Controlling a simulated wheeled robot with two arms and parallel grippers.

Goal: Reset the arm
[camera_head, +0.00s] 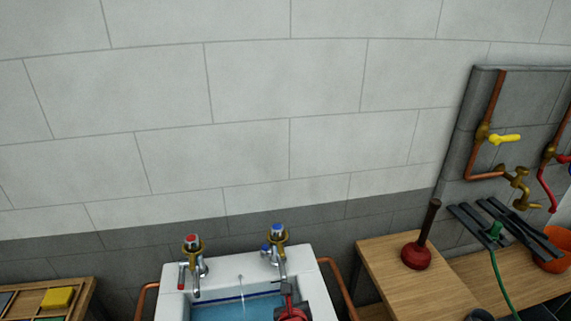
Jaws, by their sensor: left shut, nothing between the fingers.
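I cannot make out my right gripper in this view.
The sink holds blue water and has a red-marked tap (193,247) and a blue-marked tap (278,241). A plunger (416,255) stands on a wooden bench (385,250) at right. Copper pipes with a yellow valve handle (507,139) are on the wall. A tray (85,295) is at lower left.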

